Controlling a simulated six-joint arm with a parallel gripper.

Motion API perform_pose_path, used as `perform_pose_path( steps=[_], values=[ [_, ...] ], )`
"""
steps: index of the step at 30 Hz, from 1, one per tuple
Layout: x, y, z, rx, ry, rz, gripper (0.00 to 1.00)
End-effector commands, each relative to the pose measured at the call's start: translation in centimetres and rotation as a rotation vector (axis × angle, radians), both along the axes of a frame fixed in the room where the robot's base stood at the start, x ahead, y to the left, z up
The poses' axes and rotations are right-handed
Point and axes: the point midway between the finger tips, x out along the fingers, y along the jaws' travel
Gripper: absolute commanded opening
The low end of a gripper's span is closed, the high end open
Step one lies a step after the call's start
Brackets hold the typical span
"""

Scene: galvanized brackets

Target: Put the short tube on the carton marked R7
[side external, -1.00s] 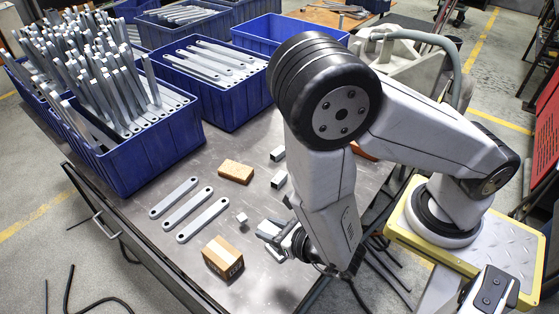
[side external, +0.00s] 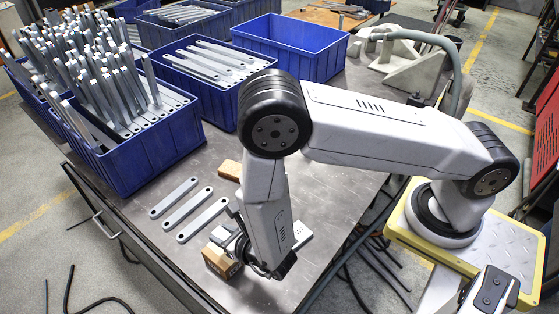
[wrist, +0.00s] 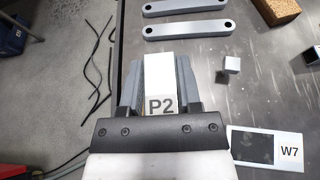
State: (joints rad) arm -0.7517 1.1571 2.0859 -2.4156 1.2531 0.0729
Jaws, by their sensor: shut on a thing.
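In the side view my gripper is low over the small brown carton (side external: 216,262) near the table's front edge.
A white card marked W7 (wrist: 240,138) with a dark panel lies to the right. A small metal cube (wrist: 232,64), flat bars (wrist: 188,30) and a brown block (wrist: 280,10) lie beyond. Blue crates (side external: 150,150) fill the table's far left. Dark cables (wrist: 98,65) lie on the floor.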

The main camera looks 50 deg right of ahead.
Motion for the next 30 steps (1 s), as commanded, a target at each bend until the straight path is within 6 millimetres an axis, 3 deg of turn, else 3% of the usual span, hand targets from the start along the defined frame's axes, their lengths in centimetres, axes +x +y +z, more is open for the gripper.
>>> perform_pose_path(
  steps=[7,18,30],
  values=[
    [1.4,0.6,-1.8,0.000,-0.001,0.000,0.00],
    [1.8,0.7,-2.4,0.000,-0.001,-0.001,0.00],
    [2.0,0.8,-5.5,0.000,-0.001,0.000,0.00]
  ],
)
